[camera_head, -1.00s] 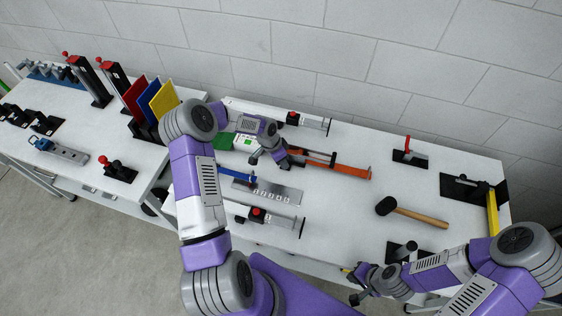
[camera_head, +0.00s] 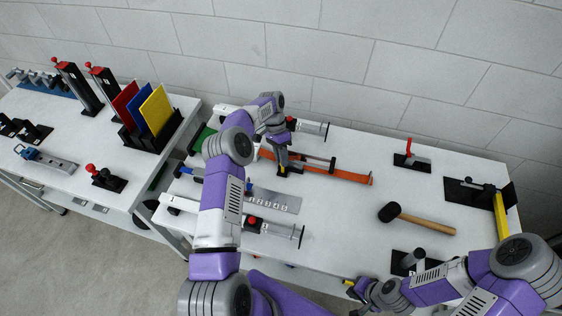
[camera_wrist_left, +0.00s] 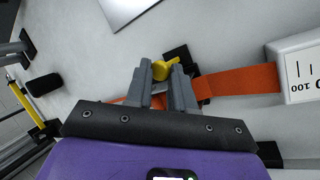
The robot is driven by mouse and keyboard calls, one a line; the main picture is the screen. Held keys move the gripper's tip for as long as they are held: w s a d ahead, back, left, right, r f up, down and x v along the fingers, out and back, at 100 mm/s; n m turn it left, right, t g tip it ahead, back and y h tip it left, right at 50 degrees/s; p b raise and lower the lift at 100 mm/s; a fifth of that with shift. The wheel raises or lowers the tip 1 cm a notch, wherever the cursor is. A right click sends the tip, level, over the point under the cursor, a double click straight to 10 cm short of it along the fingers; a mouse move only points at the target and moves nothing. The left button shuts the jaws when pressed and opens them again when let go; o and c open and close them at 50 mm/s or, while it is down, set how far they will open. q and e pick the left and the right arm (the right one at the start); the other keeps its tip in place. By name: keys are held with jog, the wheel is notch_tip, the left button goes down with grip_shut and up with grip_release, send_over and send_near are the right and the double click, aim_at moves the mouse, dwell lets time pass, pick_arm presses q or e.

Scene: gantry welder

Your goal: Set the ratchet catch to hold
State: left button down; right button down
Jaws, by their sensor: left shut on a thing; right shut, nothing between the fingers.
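An orange strap (camera_head: 335,175) runs along the right-hand table, and it also shows in the left wrist view (camera_wrist_left: 245,82). The ratchet catch is a small yellow piece (camera_wrist_left: 165,69) beside a black block (camera_wrist_left: 178,56) on the strap. My left gripper (camera_head: 284,170) points down at the strap's left part. In the left wrist view its fingers (camera_wrist_left: 165,75) are shut on the yellow catch, near their tips. My right gripper (camera_head: 358,302) is shut and empty at the table's front edge.
A white box marked 100 (camera_wrist_left: 300,72) sits at one end of the strap. A mallet (camera_head: 420,220) lies to the right, with clear white table around it. A lettered metal plate (camera_head: 272,200) and a red-knobbed clamp (camera_head: 253,222) lie nearer the front.

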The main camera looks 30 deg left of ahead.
pick_arm(q)
jog(key=shift+w, duration=0.1)
dwell(0.3)
jog(key=c, duration=1)
grip_release()
jog(key=shift+o, duration=0.2)
jog(key=shift+r, duration=0.1)
